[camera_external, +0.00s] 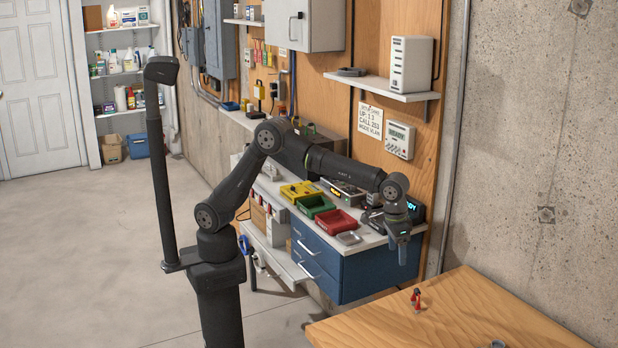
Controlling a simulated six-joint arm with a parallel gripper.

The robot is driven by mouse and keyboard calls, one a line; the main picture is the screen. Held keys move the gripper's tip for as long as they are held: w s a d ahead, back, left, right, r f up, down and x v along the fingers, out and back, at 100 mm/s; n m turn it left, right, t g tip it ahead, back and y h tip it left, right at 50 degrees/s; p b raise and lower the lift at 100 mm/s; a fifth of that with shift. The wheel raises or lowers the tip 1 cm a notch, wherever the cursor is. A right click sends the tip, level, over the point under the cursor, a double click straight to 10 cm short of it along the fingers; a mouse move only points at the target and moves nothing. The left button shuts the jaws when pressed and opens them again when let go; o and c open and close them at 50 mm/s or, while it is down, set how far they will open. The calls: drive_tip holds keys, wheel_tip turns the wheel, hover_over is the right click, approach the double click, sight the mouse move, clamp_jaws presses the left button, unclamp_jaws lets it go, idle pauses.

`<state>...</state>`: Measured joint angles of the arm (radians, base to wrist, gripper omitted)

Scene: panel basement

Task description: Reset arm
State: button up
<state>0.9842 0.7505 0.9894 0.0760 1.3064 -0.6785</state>
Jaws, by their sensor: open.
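My arm stands on a dark column left of the middle and reaches to the right. My gripper (403,248) hangs at the end of the arm, pointing down, in front of the blue drawer unit's right end. It is open, and I see nothing held in it. It is above and to the left of the wooden table (450,322), apart from it. A small red and dark object (416,299) stands on that table near its left edge.
A workbench behind the arm carries yellow (301,191), green (316,206) and red (337,223) bins over blue drawers (345,272). A shelf (385,88) with a white device (411,64) juts from the wall. A concrete wall is at right. Open floor lies at left.

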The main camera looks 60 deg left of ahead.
drive_tip(key=w+a+r+n, duration=0.1)
drive_tip(key=w+a, duration=0.5)
drive_tip(key=a, duration=0.4)
drive_tip(key=w+a+r+n, duration=0.1)
drive_tip(key=w+a, duration=0.5)
drive_tip(key=a, duration=0.5)
drive_tip(key=w+a+r+n, duration=0.1)
drive_tip(key=a+n, duration=0.1)
drive_tip(key=a, duration=0.9)
drive_tip(key=w+a+r+n, duration=0.2)
drive_tip(key=a, duration=0.9)
drive_tip(key=shift+w+a+n+y, duration=0.2)
drive_tip(key=shift+a+n+y, duration=0.2)
